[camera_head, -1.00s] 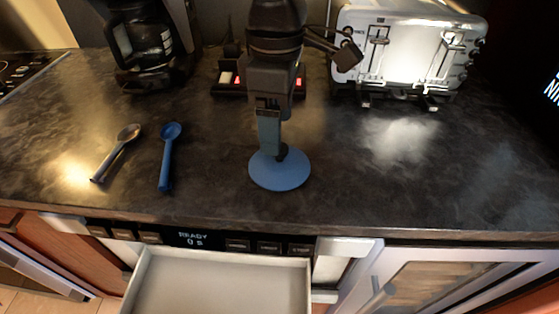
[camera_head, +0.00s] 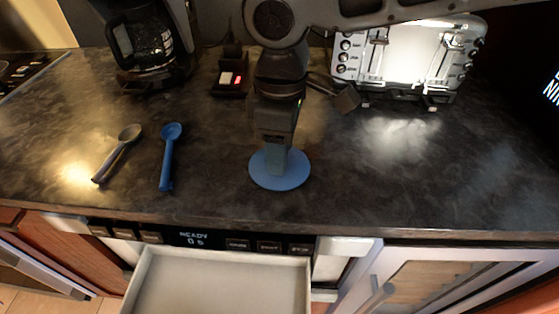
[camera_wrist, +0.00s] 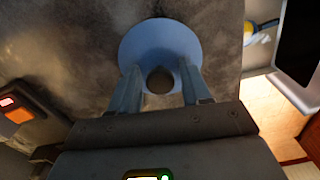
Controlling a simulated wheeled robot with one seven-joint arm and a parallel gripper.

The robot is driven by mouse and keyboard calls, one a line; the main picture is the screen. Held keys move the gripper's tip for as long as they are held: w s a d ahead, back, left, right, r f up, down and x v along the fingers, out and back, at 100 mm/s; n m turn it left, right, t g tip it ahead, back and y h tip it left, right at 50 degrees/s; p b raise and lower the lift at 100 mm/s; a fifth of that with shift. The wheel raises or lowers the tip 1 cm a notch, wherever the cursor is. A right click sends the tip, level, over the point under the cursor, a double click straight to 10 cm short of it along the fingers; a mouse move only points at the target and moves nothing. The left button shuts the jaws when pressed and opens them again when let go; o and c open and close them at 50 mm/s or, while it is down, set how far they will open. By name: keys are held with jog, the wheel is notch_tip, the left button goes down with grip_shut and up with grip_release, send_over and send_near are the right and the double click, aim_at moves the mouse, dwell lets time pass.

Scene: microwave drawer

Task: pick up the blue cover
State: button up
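The blue cover (camera_head: 280,184) is a flat round disc lying on the dark countertop, in the middle of the head view. It also shows in the wrist view (camera_wrist: 150,38), with a dark round knob (camera_wrist: 160,80) on it. My gripper (camera_head: 275,165) points down over the cover. In the wrist view my gripper (camera_wrist: 160,85) has one finger on each side of the knob, with a small gap on both sides, so it looks open. In the head view the gripper hides the knob. I cannot tell whether the fingertips touch the disc.
A blue scoop (camera_head: 169,155) and a grey scoop (camera_head: 117,152) lie to the left. A coffee maker (camera_head: 150,45) stands at back left, a toaster (camera_head: 412,60) at back right, and a small box with a red light (camera_head: 232,80) behind. An open drawer (camera_head: 220,285) is below the counter's front edge.

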jog(key=shift+f, duration=0.2)
jog(key=c, duration=0.8)
jog(key=shift+o, duration=0.2)
jog(key=shift+r, duration=0.1)
